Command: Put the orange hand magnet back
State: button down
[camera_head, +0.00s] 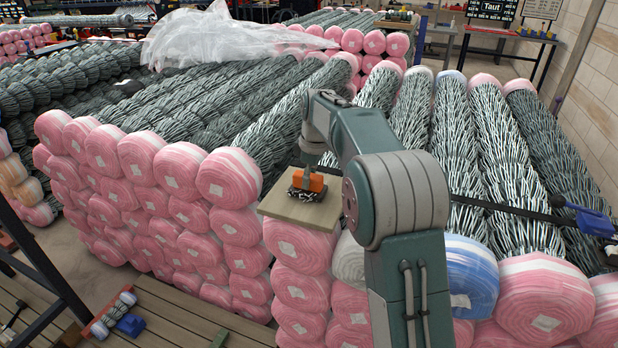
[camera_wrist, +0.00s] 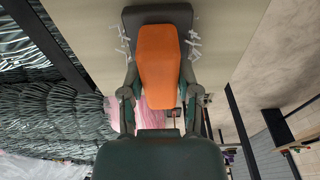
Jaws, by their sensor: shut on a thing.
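The orange hand magnet (camera_head: 309,184) is an orange block above a dark base, over a pale wooden board (camera_head: 286,210) on top of the pink-wrapped rolls. In the wrist view the orange body (camera_wrist: 158,62) lies between my two fingers, with its dark base (camera_wrist: 157,17) beyond. My gripper (camera_wrist: 159,80) is shut on the magnet; in the head view my gripper (camera_head: 312,170) comes down on it from above. Short silvery wire bits (camera_wrist: 193,42) show at both sides of the base. I cannot tell whether the base touches the board.
Pink-wrapped mesh rolls (camera_head: 230,175) are stacked left and below. More mesh rolls (camera_head: 455,120) lie at right, with a dark bar and blue clamp (camera_head: 590,222) across them. Clear plastic sheeting (camera_head: 225,38) lies behind. A wooden platform (camera_head: 165,315) with small tools is at lower left.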

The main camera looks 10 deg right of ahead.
jog(key=shift+f, duration=0.1)
jog(key=shift+c, duration=1.6)
grip_release()
jog(key=shift+f, duration=0.1)
